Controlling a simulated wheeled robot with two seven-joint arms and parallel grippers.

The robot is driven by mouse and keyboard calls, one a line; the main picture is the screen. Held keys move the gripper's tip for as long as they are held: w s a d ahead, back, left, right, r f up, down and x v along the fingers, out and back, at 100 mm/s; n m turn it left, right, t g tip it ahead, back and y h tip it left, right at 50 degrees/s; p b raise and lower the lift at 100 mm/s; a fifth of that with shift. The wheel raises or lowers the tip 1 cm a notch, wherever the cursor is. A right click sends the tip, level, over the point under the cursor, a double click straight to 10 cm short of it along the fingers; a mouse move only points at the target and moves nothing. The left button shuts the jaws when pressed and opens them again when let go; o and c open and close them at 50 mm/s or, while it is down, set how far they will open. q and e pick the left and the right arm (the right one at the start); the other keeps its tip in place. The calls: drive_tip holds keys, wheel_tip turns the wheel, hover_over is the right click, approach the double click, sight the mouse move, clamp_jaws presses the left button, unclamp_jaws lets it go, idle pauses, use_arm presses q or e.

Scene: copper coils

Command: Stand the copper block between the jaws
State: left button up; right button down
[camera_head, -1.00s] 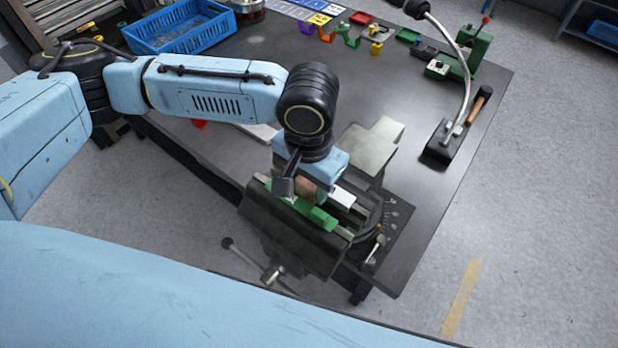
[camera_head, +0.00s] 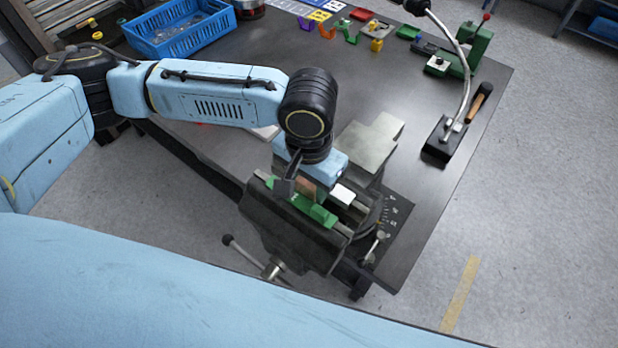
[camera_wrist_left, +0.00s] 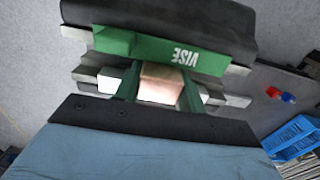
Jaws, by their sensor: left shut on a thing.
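The copper block (camera_head: 306,187) is between the fingers of my left gripper (camera_head: 303,184), which points down over the vise (camera_head: 290,235) and is shut on it. In the left wrist view the block (camera_wrist_left: 161,82) shows as a pale copper face between the two fingers of the left gripper (camera_wrist_left: 160,92). The green jaw piece marked VISE (camera_wrist_left: 165,52) lies just beyond it; it also shows in the head view (camera_head: 320,215). The block is over the gap between the jaws; its lower end is hidden, so I cannot tell whether it touches anything. My right gripper is not in view.
The vise handle (camera_head: 250,258) sticks out at the bench's front edge. A blue crate (camera_head: 180,30) stands at the back left. A black lamp base (camera_head: 446,140) and a hammer (camera_head: 480,102) lie at the right. The bench between is mostly clear.

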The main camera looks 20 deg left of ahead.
use_arm(q)
drive_tip(key=shift+f, duration=0.45)
idle(1.1)
idle(0.3)
drive_tip(key=o, duration=1)
drive_tip(key=shift+r, duration=4)
drive_tip(key=shift+s, duration=0.1)
